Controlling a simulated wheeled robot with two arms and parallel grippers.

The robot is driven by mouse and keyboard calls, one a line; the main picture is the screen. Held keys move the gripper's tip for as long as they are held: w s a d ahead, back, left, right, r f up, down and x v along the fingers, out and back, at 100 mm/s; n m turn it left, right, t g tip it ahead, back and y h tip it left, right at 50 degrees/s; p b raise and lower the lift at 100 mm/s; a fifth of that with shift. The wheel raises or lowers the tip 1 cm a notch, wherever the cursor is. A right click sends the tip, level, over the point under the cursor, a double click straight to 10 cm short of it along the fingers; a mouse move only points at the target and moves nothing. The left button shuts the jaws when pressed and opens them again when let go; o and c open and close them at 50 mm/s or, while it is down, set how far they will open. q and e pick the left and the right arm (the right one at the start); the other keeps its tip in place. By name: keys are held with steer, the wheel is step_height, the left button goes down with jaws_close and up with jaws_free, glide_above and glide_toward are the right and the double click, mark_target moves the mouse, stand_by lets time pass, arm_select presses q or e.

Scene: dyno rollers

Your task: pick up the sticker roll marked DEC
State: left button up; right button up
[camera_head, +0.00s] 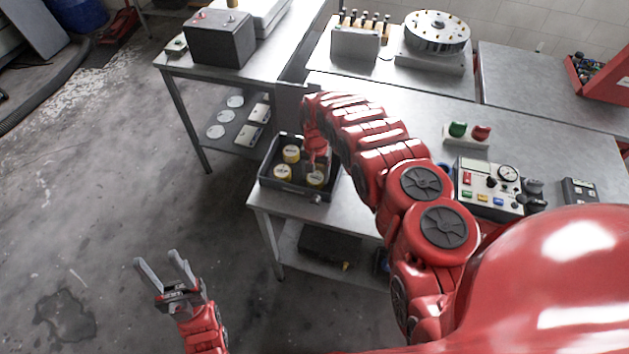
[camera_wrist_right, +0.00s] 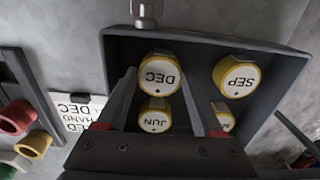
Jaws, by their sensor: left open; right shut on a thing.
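The sticker roll marked DEC (camera_wrist_right: 160,76), with a white top and yellow side, is between the fingers of my right gripper (camera_wrist_right: 157,84) in the right wrist view. The gripper is shut on it. In the head view this roll (camera_head: 316,179) is at the front right of the dark tray (camera_head: 290,193), partly covered by the gripper. It appears still inside the tray. Rolls marked SEP (camera_wrist_right: 240,80) and JUN (camera_wrist_right: 154,117) stand beside and behind it; another roll (camera_wrist_right: 223,117) is partly hidden by a finger. My left gripper (camera_head: 157,260) is open and empty above the floor.
The tray sits at the left end of a grey bench, with a knob (camera_wrist_right: 146,12) on its front wall. A white card (camera_wrist_right: 80,110) printed DEC lies beside the tray.

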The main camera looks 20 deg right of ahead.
mark_target(316, 177)
steer(key=shift+r+p, duration=1.15)
steer(key=shift+r, duration=1.25)
steer(key=shift+r+p, duration=0.4)
steer(key=shift+r, duration=0.8)
